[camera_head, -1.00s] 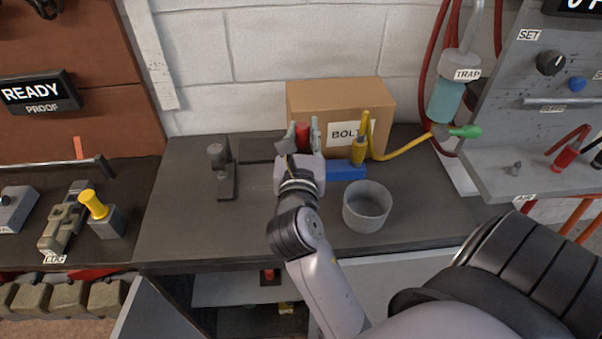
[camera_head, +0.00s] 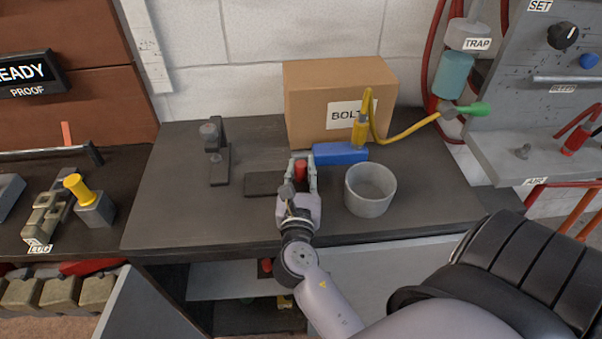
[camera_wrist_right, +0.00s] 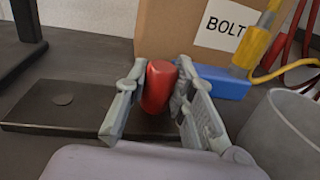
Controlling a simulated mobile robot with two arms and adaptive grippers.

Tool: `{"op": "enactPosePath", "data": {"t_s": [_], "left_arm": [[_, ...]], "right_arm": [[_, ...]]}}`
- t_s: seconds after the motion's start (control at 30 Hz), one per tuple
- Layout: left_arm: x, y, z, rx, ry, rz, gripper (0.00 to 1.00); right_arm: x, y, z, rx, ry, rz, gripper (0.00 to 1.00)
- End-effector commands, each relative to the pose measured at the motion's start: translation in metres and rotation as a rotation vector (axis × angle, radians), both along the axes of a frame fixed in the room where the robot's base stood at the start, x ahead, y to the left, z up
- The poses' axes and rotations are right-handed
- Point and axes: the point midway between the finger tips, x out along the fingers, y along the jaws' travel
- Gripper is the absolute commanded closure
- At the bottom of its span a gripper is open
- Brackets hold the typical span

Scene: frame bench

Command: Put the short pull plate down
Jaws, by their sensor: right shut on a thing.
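The short pull plate is a flat dark plate (camera_head: 262,184) with a red upright grip (camera_head: 301,168) at its right end. In the right wrist view the plate (camera_wrist_right: 60,112) extends to the left, with a round mark on it, and the red grip (camera_wrist_right: 158,88) stands between the fingers. My right gripper (camera_head: 303,163) is shut on the red grip. The plate lies level at or just above the dark bench top (camera_head: 180,215); I cannot tell whether it touches. Part of the plate is hidden behind the fingers. My left gripper is not in view.
A grey pot (camera_head: 370,190) stands close to the right of the gripper. A blue block (camera_head: 340,154) and a cardboard box (camera_head: 310,100) are behind. A dark upright fixture (camera_head: 216,160) stands to the left. The bench's front left is clear.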

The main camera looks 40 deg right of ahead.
Motion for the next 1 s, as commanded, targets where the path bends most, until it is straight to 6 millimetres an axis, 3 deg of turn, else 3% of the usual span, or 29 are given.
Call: {"op": "enactPosePath", "data": {"t_s": [0.43, 0.47, 0.5, 0.73, 1.0], "left_arm": [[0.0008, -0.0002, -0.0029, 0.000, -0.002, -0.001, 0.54], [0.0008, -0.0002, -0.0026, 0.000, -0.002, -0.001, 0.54], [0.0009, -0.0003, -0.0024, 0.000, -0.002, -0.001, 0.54], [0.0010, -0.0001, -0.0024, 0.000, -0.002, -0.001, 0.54], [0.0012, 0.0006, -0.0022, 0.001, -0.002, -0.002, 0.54]], "right_arm": [[0.0004, -0.0002, -0.0047, -0.002, -0.006, 0.001, 1.00], [0.0000, -0.0001, -0.0069, -0.001, 0.000, 0.000, 0.76], [-0.0001, -0.0002, -0.0066, -0.001, -0.001, 0.000, 0.73], [-0.0002, -0.0001, -0.0064, -0.001, -0.001, 0.000, 0.58], [-0.0001, -0.0001, -0.0062, -0.001, -0.001, 0.000, 0.57]]}}
